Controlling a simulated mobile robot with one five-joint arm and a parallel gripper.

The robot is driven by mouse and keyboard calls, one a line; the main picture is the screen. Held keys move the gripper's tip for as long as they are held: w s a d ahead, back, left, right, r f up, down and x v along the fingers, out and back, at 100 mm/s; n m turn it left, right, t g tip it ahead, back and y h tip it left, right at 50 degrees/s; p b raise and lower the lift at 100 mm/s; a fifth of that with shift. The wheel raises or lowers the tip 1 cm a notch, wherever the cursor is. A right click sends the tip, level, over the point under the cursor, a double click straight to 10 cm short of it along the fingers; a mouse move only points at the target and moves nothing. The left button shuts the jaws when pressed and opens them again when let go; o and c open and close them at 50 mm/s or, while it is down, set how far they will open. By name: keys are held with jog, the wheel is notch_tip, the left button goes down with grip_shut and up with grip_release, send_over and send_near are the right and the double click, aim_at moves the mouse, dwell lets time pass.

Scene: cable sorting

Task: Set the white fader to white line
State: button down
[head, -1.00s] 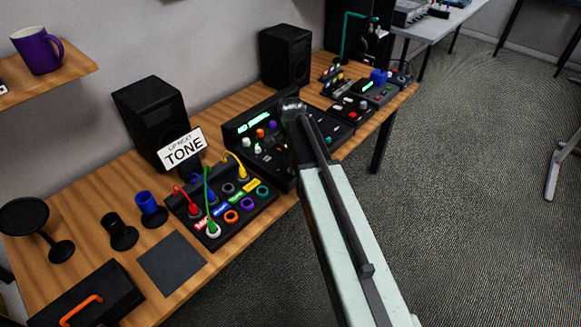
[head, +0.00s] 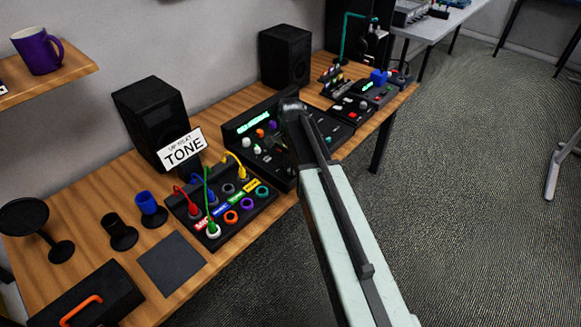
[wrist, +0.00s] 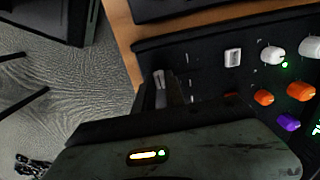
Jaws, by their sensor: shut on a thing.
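The black mixer panel (wrist: 205,48) is in the wrist view, with small pale marks on it. My gripper (wrist: 164,92) is over its left part, its dark fingers shut on a small pale cap, which looks like the white fader (wrist: 159,77). The fingers hide most of this fader and its slot. I cannot make out the white line. In the head view my gripper (head: 291,108) reaches down at the right part of the mixer (head: 232,128), and my arm hides the faders there.
White knobs (wrist: 272,53), orange knobs (wrist: 264,97), a purple knob (wrist: 288,122) and a white block-shaped control (wrist: 233,57) are to the right of my fingers. In the head view a patch panel with cables (head: 262,205) stands left of the mixer, and black speakers (head: 286,56) behind.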

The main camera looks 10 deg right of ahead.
aim_at(281, 167)
dwell(0.3)
jog(key=w+a, duration=0.1)
jog(key=w, duration=0.1)
jog(key=w+a, duration=0.1)
jog(key=shift+w+a, duration=0.35)
jog(key=shift+a, duration=0.05)
jog(key=c, duration=1.4)
grip_release()
notch_tip(281, 167, up, 8)
jog(key=p, duration=0.8)
jog(key=shift+s+f, duration=0.1)
